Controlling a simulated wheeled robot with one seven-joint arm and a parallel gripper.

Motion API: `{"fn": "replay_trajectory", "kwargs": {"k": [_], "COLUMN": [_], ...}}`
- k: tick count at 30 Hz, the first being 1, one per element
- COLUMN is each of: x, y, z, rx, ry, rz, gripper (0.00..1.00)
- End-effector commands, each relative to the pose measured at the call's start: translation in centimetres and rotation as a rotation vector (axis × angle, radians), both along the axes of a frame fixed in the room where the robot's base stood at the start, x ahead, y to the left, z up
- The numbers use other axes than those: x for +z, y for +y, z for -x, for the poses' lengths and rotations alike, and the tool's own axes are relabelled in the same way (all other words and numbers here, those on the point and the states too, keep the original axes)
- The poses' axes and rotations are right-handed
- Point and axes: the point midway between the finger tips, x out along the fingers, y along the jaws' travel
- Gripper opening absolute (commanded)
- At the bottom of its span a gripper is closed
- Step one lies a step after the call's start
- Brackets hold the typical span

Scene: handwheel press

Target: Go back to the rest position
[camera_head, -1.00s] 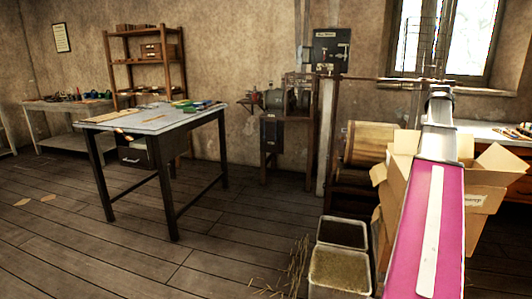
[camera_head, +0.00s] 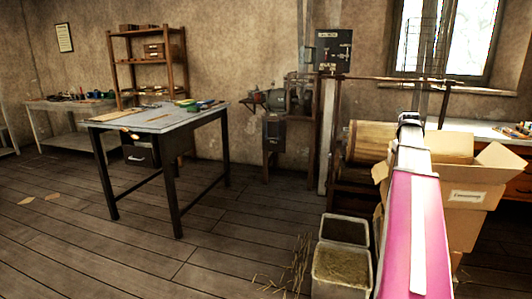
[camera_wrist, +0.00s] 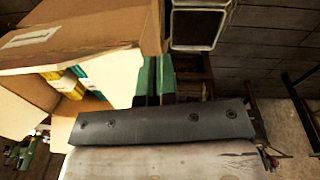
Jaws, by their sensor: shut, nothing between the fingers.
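My gripper (camera_wrist: 155,72) shows in the wrist view as two slim greenish fingers side by side, shut with nothing between them. They stick out from a dark, screwed hand bar across the lower part of the picture. An open cardboard box lies behind and to the left of the fingers in that view. In the head view my pink and white arm reaches up the right side, in front of the cardboard box (camera_head: 471,197). The fingers cannot be made out there.
Two open bins (camera_head: 342,268) stand on the floor left of my arm. A work table (camera_head: 152,123) with small items stands at left centre, a wooden shelf (camera_head: 147,63) behind it. A bench machine (camera_head: 275,103) stands by the wall. The plank floor at front left is mostly clear.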

Motion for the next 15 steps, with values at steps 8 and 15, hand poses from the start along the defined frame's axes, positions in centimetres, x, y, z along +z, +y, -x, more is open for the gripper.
{"fn": "replay_trajectory", "kwargs": {"k": [8, 15], "x": [-10.8, -19.4], "y": [10.8, 20.1], "z": [1.1, 4.1], "rx": [0.049, 0.088], "ry": [0.019, 0.036], "rz": [-0.030, -0.053], "gripper": [0.00, 0.00]}}
